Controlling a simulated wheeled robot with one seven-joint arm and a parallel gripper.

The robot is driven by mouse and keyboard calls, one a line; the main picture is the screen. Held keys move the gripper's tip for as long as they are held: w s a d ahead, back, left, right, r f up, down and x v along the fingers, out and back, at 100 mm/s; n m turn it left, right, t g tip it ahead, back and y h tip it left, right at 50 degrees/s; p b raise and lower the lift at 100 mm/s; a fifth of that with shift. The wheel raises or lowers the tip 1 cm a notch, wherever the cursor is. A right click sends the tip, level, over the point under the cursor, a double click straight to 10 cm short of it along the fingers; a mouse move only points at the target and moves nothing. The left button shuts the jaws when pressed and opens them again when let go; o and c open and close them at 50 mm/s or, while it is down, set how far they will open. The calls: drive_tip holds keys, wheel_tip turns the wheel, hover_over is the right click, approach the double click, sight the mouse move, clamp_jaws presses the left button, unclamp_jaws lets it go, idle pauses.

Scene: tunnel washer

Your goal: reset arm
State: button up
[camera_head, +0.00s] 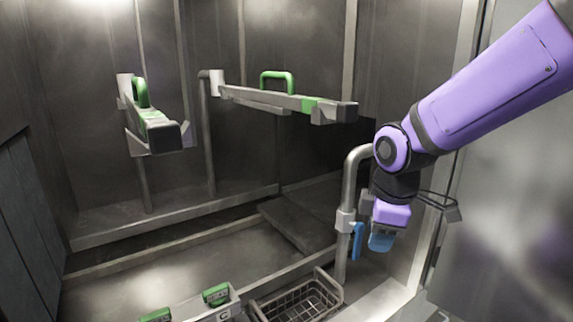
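My purple arm comes in from the upper right and bends down at a dark joint beside a bent metal pipe (349,185). My gripper (381,240) hangs at its lower end, pointing down, with a blue part at the tip. It is small and seen from behind, so its finger opening is hidden. I see nothing clearly held in it. A blue valve handle (358,241) on the pipe is just left of the gripper in the picture; I cannot tell whether they touch.
Two metal arms with green handles, one at left (158,132) and one at centre (290,100), stick out from the back wall. A wire basket (300,300) and a grey holder with green parts (190,308) are at the bottom. The washer floor (190,265) is mostly clear.

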drive_tip(key=s+d+r+m+t, duration=0.1)
drive_tip(key=s+d+r+m, duration=0.4)
drive_tip(key=s+d+m, duration=0.1)
drive_tip(key=s+d+r+m+t, duration=0.2)
drive_tip(key=s+d+r+m, duration=0.4)
drive_tip(key=s+m, duration=0.3)
drive_tip(key=shift+s+d, duration=0.6)
